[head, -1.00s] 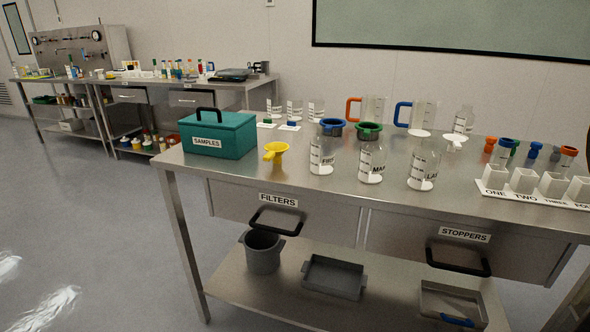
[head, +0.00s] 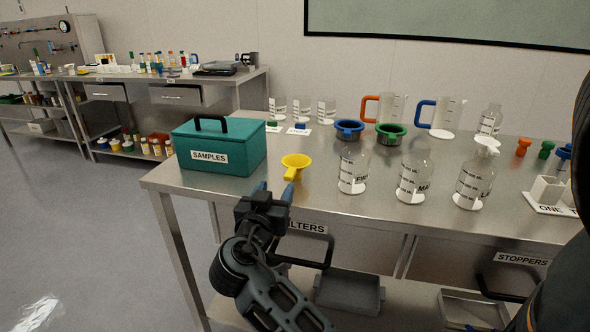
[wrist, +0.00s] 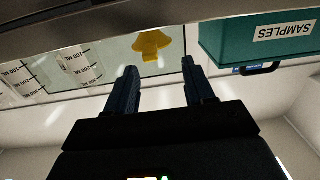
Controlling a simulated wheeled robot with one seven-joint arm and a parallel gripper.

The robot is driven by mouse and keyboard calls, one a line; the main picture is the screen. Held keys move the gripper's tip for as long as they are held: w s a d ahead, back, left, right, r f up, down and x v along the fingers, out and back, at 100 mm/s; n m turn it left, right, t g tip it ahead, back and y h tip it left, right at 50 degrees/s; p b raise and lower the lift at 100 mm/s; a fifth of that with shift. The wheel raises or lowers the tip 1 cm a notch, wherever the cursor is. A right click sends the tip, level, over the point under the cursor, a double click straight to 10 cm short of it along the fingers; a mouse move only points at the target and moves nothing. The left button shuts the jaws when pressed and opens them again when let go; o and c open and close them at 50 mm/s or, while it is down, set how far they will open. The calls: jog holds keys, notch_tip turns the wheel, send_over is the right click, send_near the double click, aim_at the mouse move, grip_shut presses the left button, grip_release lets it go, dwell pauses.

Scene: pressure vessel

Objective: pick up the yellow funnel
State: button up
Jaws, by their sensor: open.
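The yellow funnel (head: 296,165) stands on the steel table near its front edge, to the right of the teal SAMPLES box. It also shows in the wrist view (wrist: 152,45), beyond and between my fingers. My gripper (head: 275,190) is in front of the funnel and near the table's front edge, with blue fingertips pointing toward the table. In the wrist view the two fingers (wrist: 160,72) are spread apart with nothing between them. I see a gap between fingertips and funnel.
The teal SAMPLES box (head: 222,146) stands close to the left of the funnel. Labelled glass bottles (head: 354,170) stand to the right. Blue (head: 348,130) and green (head: 391,133) ringed pieces sit behind.

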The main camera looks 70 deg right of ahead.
aim_at(289, 174)
jog(key=shift+m+g, duration=0.4)
jog(key=shift+g, duration=0.1)
jog(key=d, duration=0.2)
jog(key=d+p, duration=0.1)
jog(key=d, duration=0.2)
jog(key=d+p, duration=0.1)
jog(key=d, duration=0.1)
jog(key=shift+s+d+r, duration=0.2)
jog(key=shift+s+r, duration=0.1)
jog(key=shift+w+d+f, duration=0.1)
jog(key=shift+d, duration=0.45)
jog(key=shift+c, duration=0.4)
grip_shut()
